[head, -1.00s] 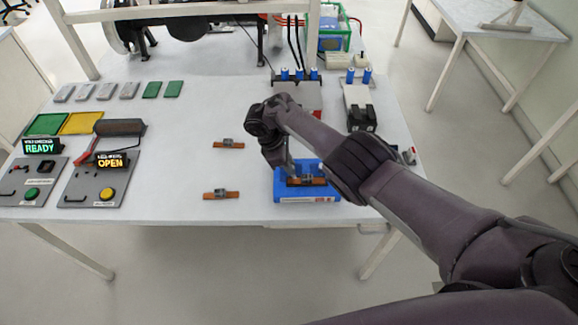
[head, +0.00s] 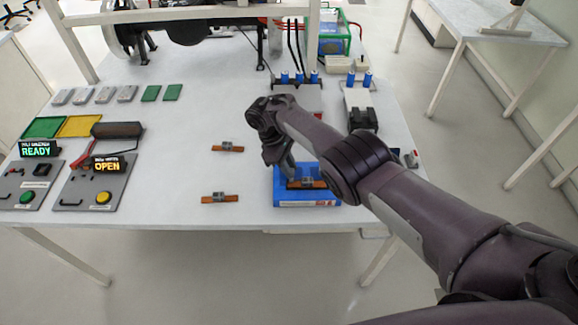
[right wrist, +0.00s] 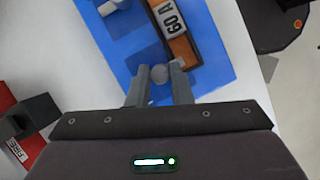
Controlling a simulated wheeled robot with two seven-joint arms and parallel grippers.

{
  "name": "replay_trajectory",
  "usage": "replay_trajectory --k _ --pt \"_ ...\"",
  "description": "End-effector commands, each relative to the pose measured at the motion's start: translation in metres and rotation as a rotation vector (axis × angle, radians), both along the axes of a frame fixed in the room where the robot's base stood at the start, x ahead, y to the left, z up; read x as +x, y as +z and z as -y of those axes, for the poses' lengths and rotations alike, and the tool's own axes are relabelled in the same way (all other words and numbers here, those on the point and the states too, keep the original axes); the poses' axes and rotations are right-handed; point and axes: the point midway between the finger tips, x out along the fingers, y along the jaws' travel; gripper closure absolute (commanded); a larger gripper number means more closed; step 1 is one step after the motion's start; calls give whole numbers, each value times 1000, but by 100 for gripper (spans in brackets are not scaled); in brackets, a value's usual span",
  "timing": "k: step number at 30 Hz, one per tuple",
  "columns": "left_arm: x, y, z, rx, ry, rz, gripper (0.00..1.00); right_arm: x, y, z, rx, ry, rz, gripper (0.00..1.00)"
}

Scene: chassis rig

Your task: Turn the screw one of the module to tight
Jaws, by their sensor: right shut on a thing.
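The blue module (head: 300,197) sits near the table's front edge, with an orange-brown bar (head: 318,183) on it. In the right wrist view the module (right wrist: 215,80) is tilted and the bar (right wrist: 184,48) carries a white "60 A" label. My right gripper (right wrist: 160,70) is shut on a round grey screw head (right wrist: 159,74) beside one end of the bar. In the head view my right gripper (head: 288,172) reaches down at the module's left part, and the screw is hidden there. My left gripper is not in view.
Two loose orange-brown bars (head: 227,147) (head: 220,198) lie left of the module. Black-and-blue terminals (head: 298,80) stand behind it. Panels reading READY (head: 38,148) and OPEN (head: 106,163) are at the left.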

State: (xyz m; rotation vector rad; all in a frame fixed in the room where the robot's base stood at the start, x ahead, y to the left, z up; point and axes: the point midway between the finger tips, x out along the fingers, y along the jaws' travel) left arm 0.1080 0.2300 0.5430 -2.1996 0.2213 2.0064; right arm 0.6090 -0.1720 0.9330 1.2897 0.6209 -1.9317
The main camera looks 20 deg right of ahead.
Motion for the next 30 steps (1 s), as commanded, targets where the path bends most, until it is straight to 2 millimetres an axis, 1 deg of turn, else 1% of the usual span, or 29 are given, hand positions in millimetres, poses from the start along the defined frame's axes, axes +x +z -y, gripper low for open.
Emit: replay_trajectory --k 4,5,9,10,17,20,23,27,30 --pt "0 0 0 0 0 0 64 0 0 0 -1 1 -1 100" --pt "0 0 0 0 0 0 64 0 0 0 -1 1 -1 80" --pt "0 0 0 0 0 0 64 0 0 0 0 1 0 61" --pt "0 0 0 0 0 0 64 0 0 0 0 1 0 59" --pt "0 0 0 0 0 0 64 0 0 0 0 1 0 59" --pt "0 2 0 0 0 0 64 1 5 -1 0 1 1 59" --pt "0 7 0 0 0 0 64 5 18 -5 1 1 3 59" --pt "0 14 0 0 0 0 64 11 41 -13 2 3 3 59" --pt "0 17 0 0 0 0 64 14 55 -18 1 1 2 59"
